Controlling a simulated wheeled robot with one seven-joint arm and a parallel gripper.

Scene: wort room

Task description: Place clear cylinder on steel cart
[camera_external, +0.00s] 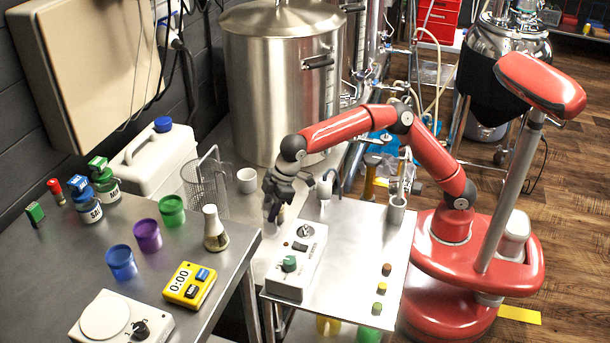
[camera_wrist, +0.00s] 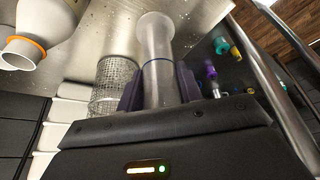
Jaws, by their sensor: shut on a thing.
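The clear cylinder (camera_wrist: 155,45) stands between the two dark fingers of my gripper (camera_wrist: 160,88) in the wrist view. It is a translucent tube with a flared end. The fingers are shut on it. In the external view my gripper (camera_external: 273,203) hangs beyond the far left corner of the steel cart (camera_external: 362,235), near the back counter. The cylinder shows only as a small pale shape below the fingers there. I cannot tell whether its lower end touches anything. The cart's flat steel top has bare room in its middle.
A white stirrer box (camera_external: 299,265) fills the cart's left side.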

